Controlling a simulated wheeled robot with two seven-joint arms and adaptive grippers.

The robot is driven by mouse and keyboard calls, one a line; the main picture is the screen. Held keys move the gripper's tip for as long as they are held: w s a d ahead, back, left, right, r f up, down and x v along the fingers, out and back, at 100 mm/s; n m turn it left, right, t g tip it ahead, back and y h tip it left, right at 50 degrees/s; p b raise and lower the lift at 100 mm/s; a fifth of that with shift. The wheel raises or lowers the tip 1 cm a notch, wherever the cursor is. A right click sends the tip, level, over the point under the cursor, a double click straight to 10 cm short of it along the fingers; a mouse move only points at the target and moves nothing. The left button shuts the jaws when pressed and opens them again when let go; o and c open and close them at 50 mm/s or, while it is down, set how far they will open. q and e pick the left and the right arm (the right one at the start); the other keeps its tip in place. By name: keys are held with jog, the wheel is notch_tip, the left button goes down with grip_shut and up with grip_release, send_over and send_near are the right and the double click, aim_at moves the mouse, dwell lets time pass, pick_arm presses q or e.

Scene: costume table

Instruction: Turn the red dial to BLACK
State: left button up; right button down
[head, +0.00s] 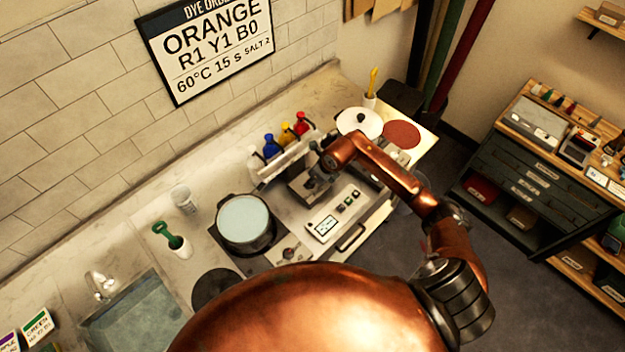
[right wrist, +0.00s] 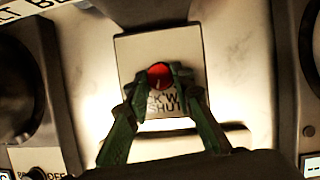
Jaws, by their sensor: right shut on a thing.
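The red dial (right wrist: 160,73) sits on a pale square plate (right wrist: 131,48) in the right wrist view. My right gripper (right wrist: 159,85) has its two green fingers closed on either side of the dial. Black lettering on the plate below the dial is partly covered by the fingers; "SHUT" can be read. I cannot tell which way the dial points. In the head view my right arm reaches over the counter from the right, and its gripper (head: 314,182) is low over the dispenser area, hiding the dial. My left gripper is out of view.
Coloured bottles (head: 286,136) stand in a rack behind the gripper. A pot (head: 245,245) of pale liquid sits to the left, and a control panel (head: 327,226) lies in front. A white lidded pot (head: 359,122) stands to the right. An order sign (head: 207,43) hangs on the wall.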

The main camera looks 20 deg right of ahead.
jog(key=m+h, duration=0.1)
jog(key=m, duration=0.1)
jog(key=shift+r+m, duration=0.1)
jog(key=shift+m, duration=0.2)
jog(key=shift+a+m+t+h, duration=0.15)
jog(key=shift+m+h, duration=0.15)
jog(key=shift+m, duration=0.45)
jog(key=shift+m+t+h, duration=0.15)
jog(key=shift+m+h, duration=0.15)
jog(key=shift+m, duration=0.45)
jog(key=c, duration=1.7)
grip_release()
jog(key=shift+o, duration=0.2)
jog(key=v, duration=1.2)
jog(key=shift+a, duration=0.2)
